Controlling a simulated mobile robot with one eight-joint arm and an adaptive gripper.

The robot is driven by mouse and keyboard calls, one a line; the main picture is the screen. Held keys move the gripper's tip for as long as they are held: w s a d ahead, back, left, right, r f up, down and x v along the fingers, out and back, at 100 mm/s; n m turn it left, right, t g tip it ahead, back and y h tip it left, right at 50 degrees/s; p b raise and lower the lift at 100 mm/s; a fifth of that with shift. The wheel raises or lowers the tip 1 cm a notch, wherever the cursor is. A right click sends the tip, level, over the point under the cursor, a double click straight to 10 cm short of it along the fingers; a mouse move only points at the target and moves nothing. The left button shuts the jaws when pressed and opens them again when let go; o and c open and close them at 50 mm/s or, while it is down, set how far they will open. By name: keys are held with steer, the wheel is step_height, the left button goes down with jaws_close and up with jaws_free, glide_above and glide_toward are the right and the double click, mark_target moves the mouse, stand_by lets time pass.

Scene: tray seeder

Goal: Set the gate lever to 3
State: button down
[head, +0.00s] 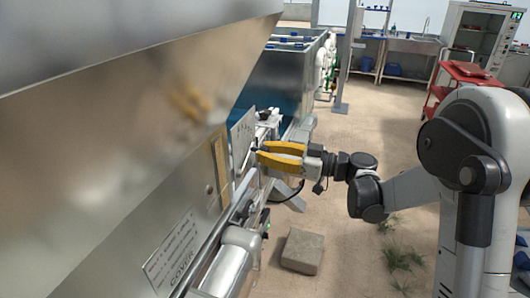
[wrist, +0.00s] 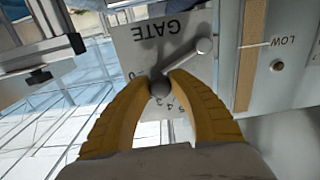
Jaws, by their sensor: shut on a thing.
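The gate plate (wrist: 137,45) is a light panel lettered GATE, upside down in the wrist view; it also shows in the head view (head: 242,135). The gate lever (wrist: 184,60) is a grey bar running from a round end at upper right to a dark ball knob (wrist: 158,88) at lower left. My gripper (wrist: 164,78) is shut on the knob, its yellow fingers on both sides. Small scale numbers show beside and below the knob, partly hidden by the fingers. I cannot tell which number the lever points at. In the head view my gripper (head: 259,152) reaches the plate from the right.
A brass-coloured strip (wrist: 252,50) with a LOW mark is beside the plate. A metal rail (head: 232,205) and grey cylinder (head: 227,262) lie below it. A stone block (head: 302,250) sits on the floor. Open floor is at right, with a red cart (head: 459,80) farther back.

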steer(key=shift+s+a+r+n+p, duration=0.15)
steer(key=shift+s+r+n+p, duration=0.2)
steer(key=shift+r+n, duration=0.5)
steer(key=shift+s+a+r+n, duration=0.1)
steer(key=shift+s+r+n, duration=0.15)
steer(key=shift+n, duration=0.4)
steer(key=shift+s+a+r+n, duration=0.1)
steer(key=shift+s+n, duration=0.1)
steer(key=shift+n, duration=0.4)
steer(key=c, duration=1.2)
jaws_free()
steer(key=shift+o, duration=0.2)
steer(key=v, duration=1.2)
